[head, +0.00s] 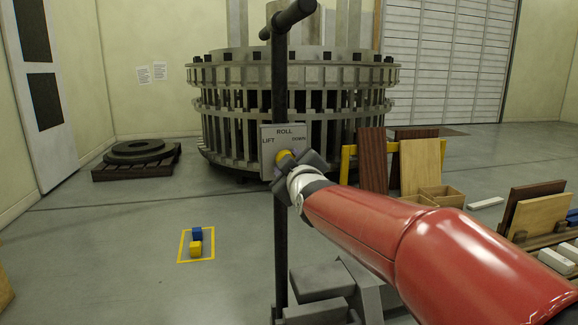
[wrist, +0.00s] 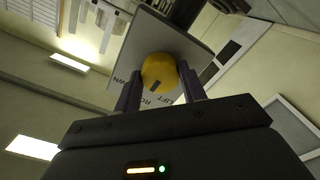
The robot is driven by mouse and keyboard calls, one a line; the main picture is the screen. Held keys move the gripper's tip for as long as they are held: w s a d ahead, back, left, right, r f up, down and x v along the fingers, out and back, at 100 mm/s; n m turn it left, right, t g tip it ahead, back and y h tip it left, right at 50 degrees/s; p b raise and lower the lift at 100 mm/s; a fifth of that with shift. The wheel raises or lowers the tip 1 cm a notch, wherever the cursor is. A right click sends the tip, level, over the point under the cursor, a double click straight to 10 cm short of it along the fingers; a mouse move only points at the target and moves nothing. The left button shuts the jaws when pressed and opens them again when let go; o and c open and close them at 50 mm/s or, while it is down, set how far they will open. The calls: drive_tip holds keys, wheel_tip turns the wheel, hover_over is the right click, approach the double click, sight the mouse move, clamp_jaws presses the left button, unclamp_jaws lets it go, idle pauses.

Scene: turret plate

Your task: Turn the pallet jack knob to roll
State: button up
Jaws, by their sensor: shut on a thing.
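The yellow knob (head: 282,156) sits on a grey plate (head: 269,140) fixed to the dark upright handle post of the pallet jack. The plate reads LIFT at left, ROLL at top and DOWN at right. My gripper (head: 287,161) is shut on the knob, its fingers covering part of it and of the plate. In the wrist view the yellow knob (wrist: 159,70) lies between the two fingers (wrist: 160,90). A dark mark on the knob's edge faces the partly hidden ROLL lettering.
The handle post (head: 280,85) rises to a crossbar. Behind it stands a large round slotted metal structure (head: 225,75). Wooden panels and boxes (head: 420,165) stand at right. A yellow floor square (head: 184,261) holds a blue and a yellow block. The floor at left is mostly clear.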

idle(0.3)
drive_tip(key=o, duration=1)
drive_tip(key=b+v, duration=0.1)
drive_tip(key=v, duration=0.6)
drive_tip(key=shift+s+d, duration=0.1)
drive_tip(key=shift+s, duration=0.3)
